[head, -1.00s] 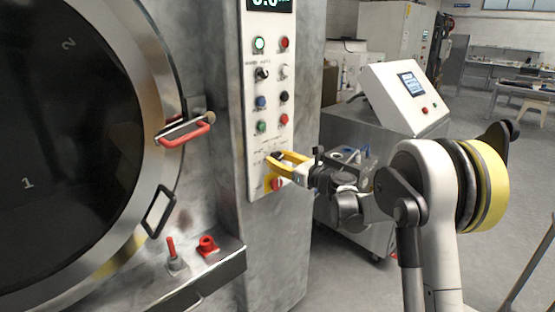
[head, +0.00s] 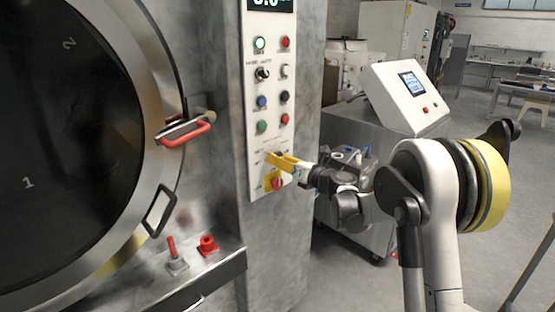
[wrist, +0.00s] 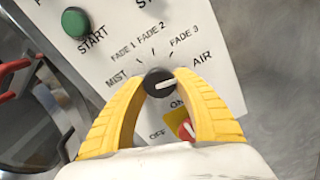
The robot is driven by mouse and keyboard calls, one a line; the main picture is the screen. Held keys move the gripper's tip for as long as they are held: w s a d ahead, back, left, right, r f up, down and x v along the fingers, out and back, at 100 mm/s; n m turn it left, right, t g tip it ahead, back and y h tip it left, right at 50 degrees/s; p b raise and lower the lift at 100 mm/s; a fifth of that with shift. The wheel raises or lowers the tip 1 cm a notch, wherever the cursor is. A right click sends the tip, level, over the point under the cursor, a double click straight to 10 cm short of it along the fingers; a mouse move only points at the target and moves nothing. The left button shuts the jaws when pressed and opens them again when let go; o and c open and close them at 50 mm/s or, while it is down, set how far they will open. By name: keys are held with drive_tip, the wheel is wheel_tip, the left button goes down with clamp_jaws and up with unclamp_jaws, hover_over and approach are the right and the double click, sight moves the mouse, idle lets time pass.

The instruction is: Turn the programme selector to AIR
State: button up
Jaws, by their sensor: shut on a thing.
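The programme selector is a small round black knob (wrist: 160,83) with a white pointer line, seen in the wrist view. Its printed labels run MIST, FADE 1, FADE 2, FADE 3 and AIR (wrist: 202,57) in an arc. The pointer points right and slightly up, to the AIR side; I cannot tell whether it lines up exactly with the AIR mark. My gripper (wrist: 165,76) has its yellow fingers on both sides of the knob and is shut on it. In the head view my gripper (head: 273,160) is at the lower control panel and hides the knob.
A red switch (wrist: 186,129) on a yellow plate, marked ON and OFF, sits just below the selector, close to the right finger. A green START button (wrist: 76,23) is above left. The washer's round door with a red handle (head: 186,133) stands left of the panel.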

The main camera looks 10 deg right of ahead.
drive_tip(key=o, duration=1.2)
drive_tip(key=shift+s, duration=0.1)
drive_tip(key=v, duration=1.2)
